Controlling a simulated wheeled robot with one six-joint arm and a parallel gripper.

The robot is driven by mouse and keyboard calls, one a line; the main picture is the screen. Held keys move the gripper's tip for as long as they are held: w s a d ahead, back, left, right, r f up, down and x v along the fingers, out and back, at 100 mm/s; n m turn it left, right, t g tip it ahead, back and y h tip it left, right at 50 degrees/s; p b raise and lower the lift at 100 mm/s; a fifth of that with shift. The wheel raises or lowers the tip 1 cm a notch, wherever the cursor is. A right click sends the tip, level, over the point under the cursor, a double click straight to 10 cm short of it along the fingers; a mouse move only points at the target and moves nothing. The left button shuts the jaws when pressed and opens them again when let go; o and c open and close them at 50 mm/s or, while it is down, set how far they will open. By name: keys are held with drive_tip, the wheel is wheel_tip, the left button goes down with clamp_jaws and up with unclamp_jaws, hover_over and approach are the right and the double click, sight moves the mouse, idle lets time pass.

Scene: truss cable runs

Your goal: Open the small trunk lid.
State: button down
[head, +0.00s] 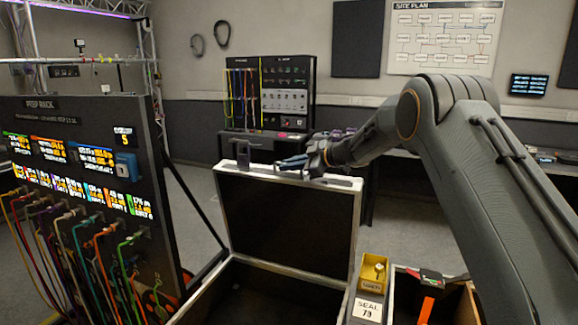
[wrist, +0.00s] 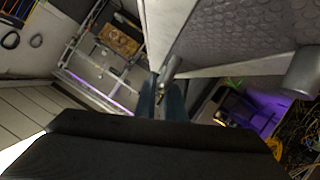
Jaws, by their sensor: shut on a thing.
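The small trunk's lid (head: 290,217) stands raised, nearly upright, in the head view, its black inner face toward me and a pale metal rim around it. The trunk's open body (head: 232,262) lies below it, dark inside. My gripper (head: 300,165) is at the lid's top edge, shut on the lid. In the wrist view the bluish fingers (wrist: 157,98) close at the lid's edge, beside a short grey post. The lid's dimpled outer face (wrist: 245,35) fills the upper right there. The exact contact is partly hidden.
A patch rack (head: 75,170) with several coloured cables stands close on the left. A yellow box (head: 373,272), a seal card (head: 367,309) and an open bin (head: 460,300) are to the right. Open floor lies between the rack and a far equipment cabinet (head: 285,95).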

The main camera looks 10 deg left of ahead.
drive_tip(key=shift+s+a, duration=0.15)
drive_tip(key=shift+a, duration=0.1)
drive_tip(key=c, duration=2.1)
unclamp_jaws()
drive_tip(key=shift+a, duration=0.1)
drive_tip(key=shift+d, duration=0.25)
